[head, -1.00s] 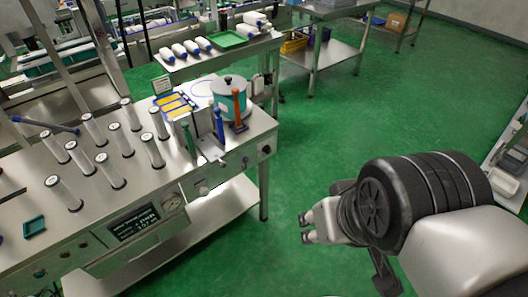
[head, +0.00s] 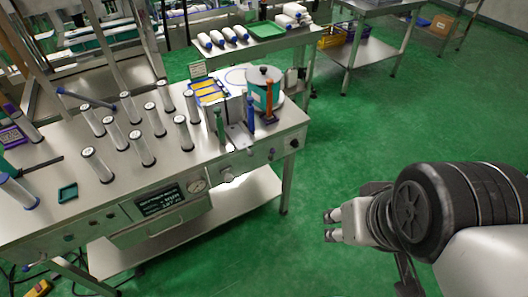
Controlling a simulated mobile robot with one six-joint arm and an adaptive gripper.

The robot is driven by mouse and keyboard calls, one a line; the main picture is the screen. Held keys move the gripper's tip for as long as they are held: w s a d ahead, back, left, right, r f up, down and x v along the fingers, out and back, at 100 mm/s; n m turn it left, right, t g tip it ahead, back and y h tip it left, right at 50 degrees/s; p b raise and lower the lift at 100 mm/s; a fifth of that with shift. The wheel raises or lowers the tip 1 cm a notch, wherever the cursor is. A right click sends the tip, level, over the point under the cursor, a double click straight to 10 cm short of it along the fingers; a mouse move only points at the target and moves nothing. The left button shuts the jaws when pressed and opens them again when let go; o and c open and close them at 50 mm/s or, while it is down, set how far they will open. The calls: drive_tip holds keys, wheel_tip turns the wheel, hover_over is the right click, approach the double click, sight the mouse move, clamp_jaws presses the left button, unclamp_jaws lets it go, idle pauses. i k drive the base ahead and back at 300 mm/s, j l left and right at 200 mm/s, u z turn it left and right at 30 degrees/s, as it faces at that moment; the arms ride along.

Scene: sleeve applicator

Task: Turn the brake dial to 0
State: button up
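The workbench machine (head: 110,215) has a steel front panel with several small controls, seen only from far off. A round light knob (head: 228,177) sits right of the gauge. A small dark knob (head: 271,153) and a dark round dial on a pale plate (head: 291,143) are near the right end. I cannot tell which one is the brake dial, and no marks or settings are readable. My gripper (head: 329,226) is at the right over the green floor, well apart from the bench. Its two fingers show a gap and hold nothing.
Several clear tubes (head: 113,135) stand on the bench top. A teal drum (head: 264,90) and blue, green and orange handles stand at its right end. A display (head: 157,200) and gauge (head: 196,186) are on the front. Green floor (head: 390,145) is clear right of the bench.

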sight(295, 143)
drive_tip(key=i+u, duration=0.35)
drive_tip(key=i, duration=0.6)
